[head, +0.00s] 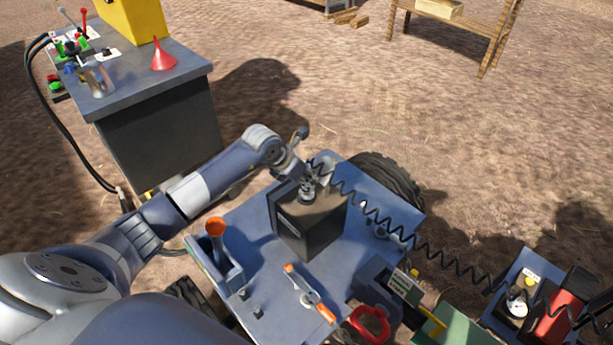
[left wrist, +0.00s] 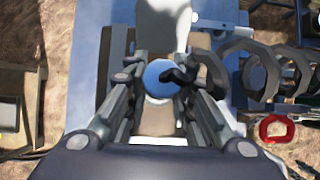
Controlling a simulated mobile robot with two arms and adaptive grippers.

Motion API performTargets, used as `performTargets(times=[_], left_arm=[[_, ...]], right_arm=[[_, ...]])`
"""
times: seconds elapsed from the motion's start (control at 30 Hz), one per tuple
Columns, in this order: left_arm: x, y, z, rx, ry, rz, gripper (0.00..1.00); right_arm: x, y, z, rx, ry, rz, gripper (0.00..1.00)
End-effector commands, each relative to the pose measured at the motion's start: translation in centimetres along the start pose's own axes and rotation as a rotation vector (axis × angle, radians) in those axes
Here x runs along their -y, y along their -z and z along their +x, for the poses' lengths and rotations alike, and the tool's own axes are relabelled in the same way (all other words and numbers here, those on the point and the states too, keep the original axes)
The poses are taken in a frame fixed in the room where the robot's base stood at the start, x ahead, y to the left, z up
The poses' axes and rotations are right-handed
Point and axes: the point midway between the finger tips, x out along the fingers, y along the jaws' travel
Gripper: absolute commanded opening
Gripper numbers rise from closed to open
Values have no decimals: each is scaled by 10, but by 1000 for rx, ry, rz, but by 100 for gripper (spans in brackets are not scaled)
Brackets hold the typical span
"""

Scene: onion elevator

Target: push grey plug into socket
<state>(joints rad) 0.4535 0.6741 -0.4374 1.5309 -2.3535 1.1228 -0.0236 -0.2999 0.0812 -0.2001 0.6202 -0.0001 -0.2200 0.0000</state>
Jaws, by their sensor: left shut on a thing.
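My left gripper (head: 307,196) reaches in from the left over a dark box (head: 305,228) on the blue cart. I cannot make out the socket, and cannot tell whether the plug touches the box. My right gripper is not in view.
The blue cart top (head: 250,275) carries an orange-knobbed lever (head: 216,228) and an orange-tipped handle (head: 309,294). A red ring handle (head: 370,324) is at the front. A control cabinet (head: 160,125) with a red funnel (head: 163,54) stands at the upper left.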

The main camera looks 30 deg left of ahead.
Motion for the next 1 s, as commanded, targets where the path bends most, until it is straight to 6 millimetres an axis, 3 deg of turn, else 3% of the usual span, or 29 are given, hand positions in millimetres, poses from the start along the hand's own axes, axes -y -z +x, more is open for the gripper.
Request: performTargets(times=[1.0], left_arm=[[0, 6, 11, 2, 0, 0, 0]], right_arm=[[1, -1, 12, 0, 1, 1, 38]])
